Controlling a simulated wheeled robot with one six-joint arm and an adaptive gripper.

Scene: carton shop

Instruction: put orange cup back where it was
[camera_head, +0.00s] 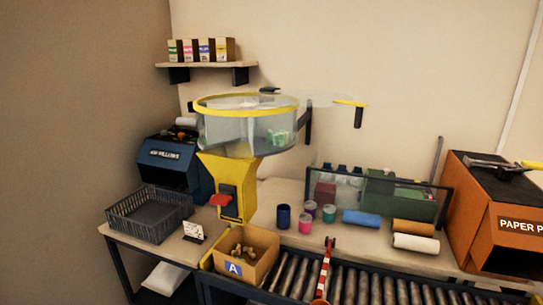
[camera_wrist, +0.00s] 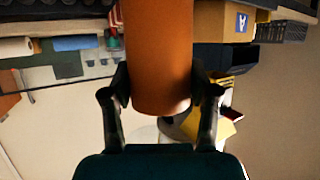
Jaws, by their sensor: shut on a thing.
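The orange cup (camera_wrist: 158,55) fills the upper middle of the wrist view, large and close. My gripper (camera_wrist: 162,92) is shut on it, with one dark finger on each side. The cup's far end is cut off by the picture's top edge. In the head view I cannot make out my gripper or the held cup for certain. A dark blue cup (camera_head: 283,217), a pink one (camera_head: 305,226), a purple one (camera_head: 310,209) and a teal one (camera_head: 329,214) stand on the bench.
An open carton marked A (camera_head: 246,255) stands before the yellow hopper machine (camera_head: 229,180). Blue (camera_head: 361,218), tan (camera_head: 413,228) and white rolls (camera_head: 416,243) lie right of the cups. A black basket (camera_head: 148,213) is left.

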